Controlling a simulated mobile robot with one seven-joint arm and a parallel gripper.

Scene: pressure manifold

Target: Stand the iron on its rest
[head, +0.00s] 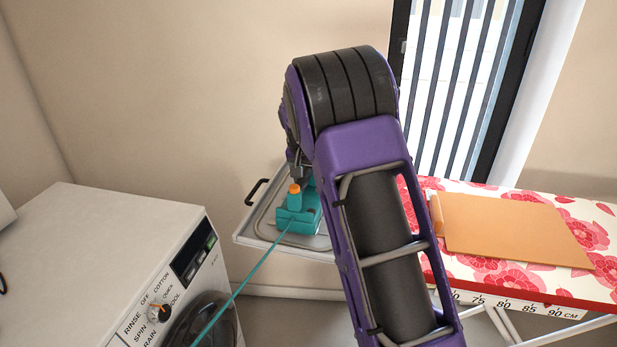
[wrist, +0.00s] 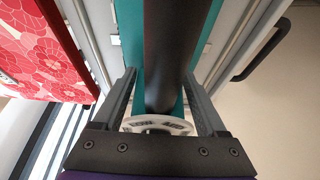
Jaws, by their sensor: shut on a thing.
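The teal iron (head: 298,218) is over the pale rest (head: 247,237) at the left end of the ironing board. An orange cap (head: 294,189) tops it and a teal cord (head: 243,283) runs down to the lower left. My gripper (wrist: 160,80) is shut on the iron's dark handle (wrist: 168,45), with a finger on each side and the white dial (wrist: 157,125) near the palm. In the head view my arm hides part of the iron and most of my gripper. I cannot tell whether the iron touches the rest.
The ironing board (head: 508,271) has a red floral cover and carries an orange cloth (head: 510,228). A black hook-shaped handle (head: 256,190) sticks out at the rest's left edge. A white washing machine (head: 110,250) stands at the left. A barred window (head: 455,90) is behind.

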